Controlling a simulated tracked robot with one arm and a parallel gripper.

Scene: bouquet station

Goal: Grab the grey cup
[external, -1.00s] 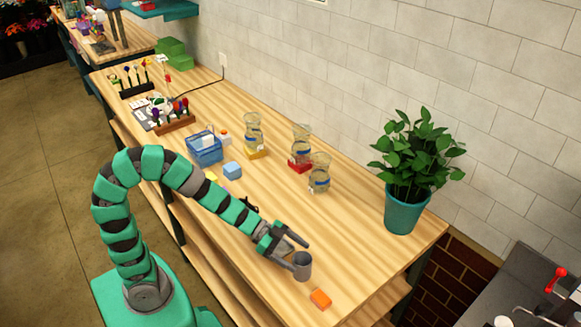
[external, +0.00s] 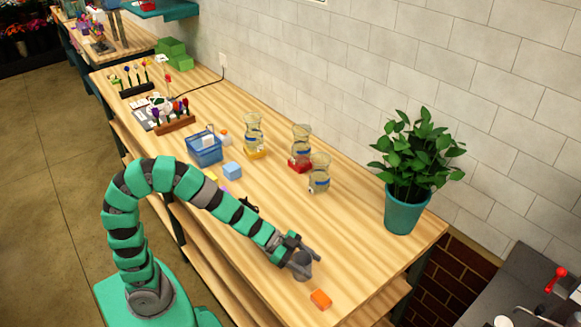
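The grey cup (external: 303,271) stands upright on the wooden table, near its front edge. My gripper (external: 308,263) is at the cup, with its dark fingers reaching around it and hiding part of it. The fingers and the cup are similar in colour and small here. I cannot tell whether the fingers press on the cup or only surround it.
An orange block (external: 320,299) lies just in front of the cup. A teal pot (external: 403,210) with a leafy plant stands to the right. Glass vases (external: 319,174), a blue block (external: 232,170) and a blue basket (external: 205,149) stand farther back. The table between cup and pot is clear.

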